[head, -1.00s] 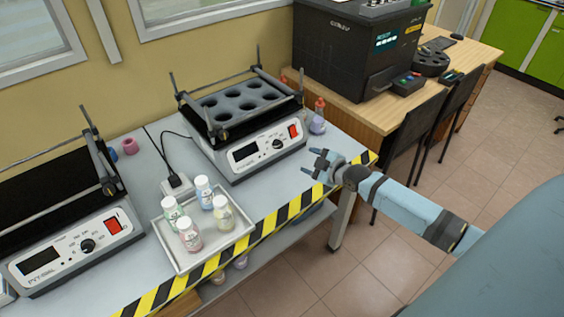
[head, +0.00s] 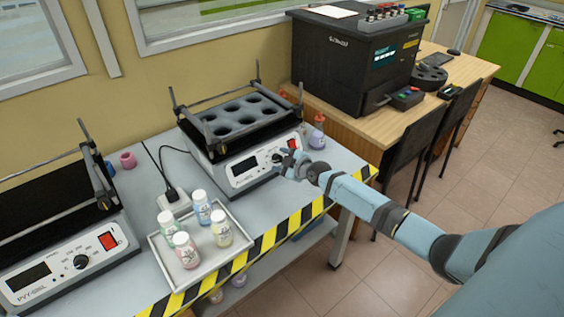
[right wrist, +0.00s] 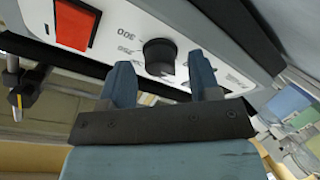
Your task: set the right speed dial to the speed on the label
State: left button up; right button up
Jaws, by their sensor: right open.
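The right shaker (head: 215,150) stands on the bench, with a dark screen, a black speed dial and a red switch on its white front panel. In the right wrist view the dial (right wrist: 160,57) shows between and just beyond the fingertips, with the red switch (right wrist: 75,25) to its left. My right gripper (head: 284,162) is in front of the panel at the dial, partly covering it in the head view. In the right wrist view its blue fingers (right wrist: 162,82) are apart with nothing between them. Several bottles (head: 202,206) have labels too small to read. My left gripper is not in view.
A tray (head: 243,242) with several labelled bottles sits left of my right arm. A second shaker (head: 62,262) stands at the left. A purple flask (head: 317,138) is close to the right shaker's side. Striped tape (head: 290,228) marks the bench edge.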

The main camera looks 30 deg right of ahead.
jog(key=shift+w, duration=0.1)
jog(key=c, duration=0.9)
